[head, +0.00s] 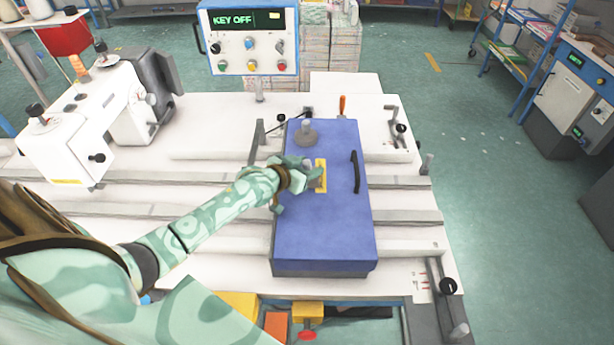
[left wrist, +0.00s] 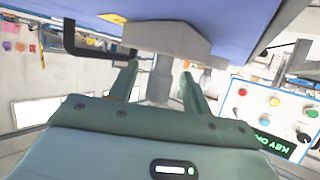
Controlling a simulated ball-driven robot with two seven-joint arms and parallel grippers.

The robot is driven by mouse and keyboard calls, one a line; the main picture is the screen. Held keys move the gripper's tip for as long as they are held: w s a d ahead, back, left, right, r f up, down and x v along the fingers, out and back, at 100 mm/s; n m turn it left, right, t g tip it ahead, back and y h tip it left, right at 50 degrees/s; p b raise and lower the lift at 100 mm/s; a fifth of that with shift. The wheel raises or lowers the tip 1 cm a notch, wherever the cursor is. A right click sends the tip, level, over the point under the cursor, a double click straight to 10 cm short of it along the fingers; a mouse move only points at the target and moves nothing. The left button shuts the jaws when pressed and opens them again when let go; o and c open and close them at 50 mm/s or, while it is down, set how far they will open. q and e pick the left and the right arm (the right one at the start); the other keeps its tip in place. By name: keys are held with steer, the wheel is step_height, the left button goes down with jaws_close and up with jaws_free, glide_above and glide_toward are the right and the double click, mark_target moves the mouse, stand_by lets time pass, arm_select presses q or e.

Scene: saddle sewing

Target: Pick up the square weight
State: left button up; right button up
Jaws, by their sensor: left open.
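The square weight (left wrist: 160,40) shows upside down in the left wrist view as a grey block with a cylindrical post, against the blue surface. My left gripper (left wrist: 160,80) is open, with one finger on each side of the post; I cannot tell whether they touch it. In the head view my left gripper (head: 312,175) is over the middle of the blue box (head: 325,235), next to a yellow patch (head: 321,164), and largely hides the square weight. My right gripper is not in view.
A black handle (head: 355,172) stands on the box's right side. An orange-handled tool (head: 342,104) is behind the box. A white sewing machine (head: 85,120) stands at the left, and a control panel (head: 249,40) reading KEY OFF stands behind. The box's front part is clear.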

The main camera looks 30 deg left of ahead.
arm_select(q)
steer(key=shift+s+r, duration=0.1)
jaws_close()
steer(key=shift+r, duration=0.1)
steer(key=shift+r, duration=0.1)
